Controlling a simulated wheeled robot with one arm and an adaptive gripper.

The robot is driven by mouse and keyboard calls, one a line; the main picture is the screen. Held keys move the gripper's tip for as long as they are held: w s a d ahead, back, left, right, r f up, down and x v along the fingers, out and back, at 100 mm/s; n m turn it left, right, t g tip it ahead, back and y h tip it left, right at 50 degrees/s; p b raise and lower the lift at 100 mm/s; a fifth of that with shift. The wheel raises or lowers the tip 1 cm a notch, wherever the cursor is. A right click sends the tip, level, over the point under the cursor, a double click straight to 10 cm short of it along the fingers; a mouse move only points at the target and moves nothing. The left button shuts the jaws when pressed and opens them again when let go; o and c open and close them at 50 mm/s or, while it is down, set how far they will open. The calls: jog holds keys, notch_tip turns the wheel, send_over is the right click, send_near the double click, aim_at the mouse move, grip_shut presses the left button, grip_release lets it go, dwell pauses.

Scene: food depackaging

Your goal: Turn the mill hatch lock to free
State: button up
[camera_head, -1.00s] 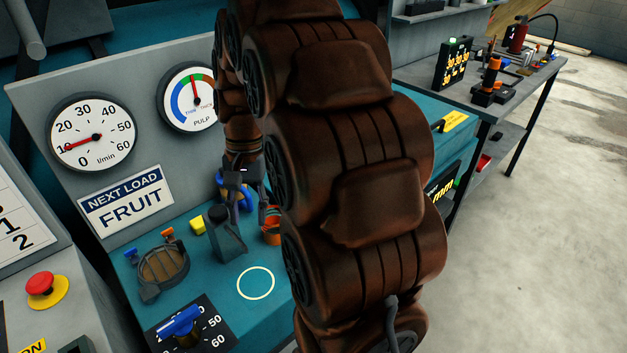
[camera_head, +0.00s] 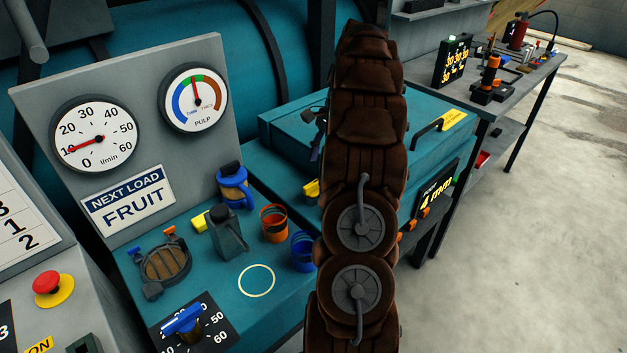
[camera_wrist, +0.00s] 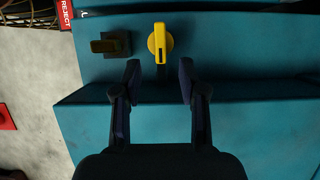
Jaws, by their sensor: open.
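The yellow hatch lock lever (camera_wrist: 160,42) is a round knob with a handle on the teal mill housing. In the wrist view it lies just beyond and between my open fingertips, apart from them. My gripper (camera_wrist: 159,72) is open and empty. In the head view a bit of yellow (camera_head: 311,190) shows left of my arm on the mill, and my gripper (camera_head: 316,128) is only partly seen there, the rest hidden by my arm. The mill hatch (camera_head: 300,118) is a teal lid with a dark handle (camera_head: 428,130); it looks shut.
A dark square block with a brownish knob (camera_wrist: 108,44) sits left of the lever. On the teal bench stand a dark grey jug (camera_head: 226,230), an orange ring-like cup (camera_head: 273,223), a blue cup (camera_head: 302,250) and a blue-banded part (camera_head: 233,185). A red stop button (camera_head: 47,282) is at left.

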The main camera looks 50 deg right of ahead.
aim_at(313, 183)
jog(key=shift+p+x, duration=1.15)
jog(key=shift+x, duration=2.7)
jog(key=shift+d, duration=0.1)
grip_shut()
